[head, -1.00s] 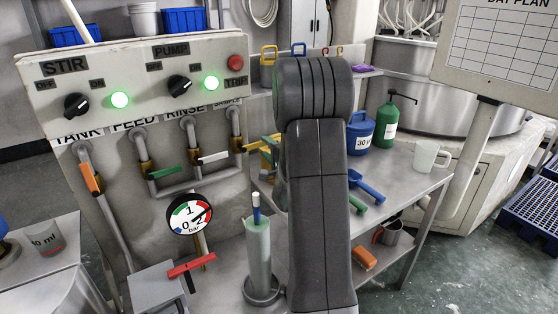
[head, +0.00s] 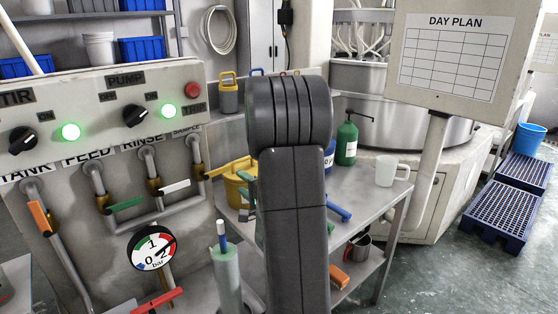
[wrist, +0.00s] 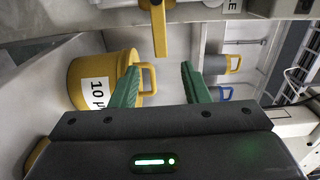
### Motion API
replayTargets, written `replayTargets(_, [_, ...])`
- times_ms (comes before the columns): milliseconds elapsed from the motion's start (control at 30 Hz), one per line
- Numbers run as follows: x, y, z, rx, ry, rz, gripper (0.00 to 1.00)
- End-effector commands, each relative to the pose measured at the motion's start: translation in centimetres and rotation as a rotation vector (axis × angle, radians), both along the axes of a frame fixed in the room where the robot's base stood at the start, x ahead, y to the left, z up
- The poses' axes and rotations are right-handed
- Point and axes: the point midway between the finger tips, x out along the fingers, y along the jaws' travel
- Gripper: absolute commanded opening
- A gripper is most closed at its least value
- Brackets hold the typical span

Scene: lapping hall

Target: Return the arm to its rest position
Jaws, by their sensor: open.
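My gripper (wrist: 160,88) shows in the wrist view with its two green fingers apart and nothing between them. A yellow pot (wrist: 92,75) with a "10 µ" label is just left of the fingers in that view; I cannot tell how close. A yellow valve handle (wrist: 156,30) hangs above the gap between the fingertips. In the head view my arm stands upright in the middle of the picture and hides part of the table behind it.
A control panel (head: 100,100) with valves and a gauge (head: 153,248) stands at the left. The steel table (head: 370,190) behind my arm holds a green bottle (head: 347,140) and a white mug (head: 391,170). Blue pallets (head: 505,212) lie at the right; the floor before them is clear.

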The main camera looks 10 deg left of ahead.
Motion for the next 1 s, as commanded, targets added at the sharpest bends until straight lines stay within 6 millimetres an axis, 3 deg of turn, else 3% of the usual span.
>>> replayTargets(600, [7.1, 8.4, 0.1, 0.000, -0.001, 0.002, 0.42])
replayTargets(800, [8.4, 9.9, 0.1, 0.000, -0.001, 0.001, 0.42])
replayTargets(1000, [8.6, 10.1, 0.1, -0.004, -0.007, 0.001, 0.42])
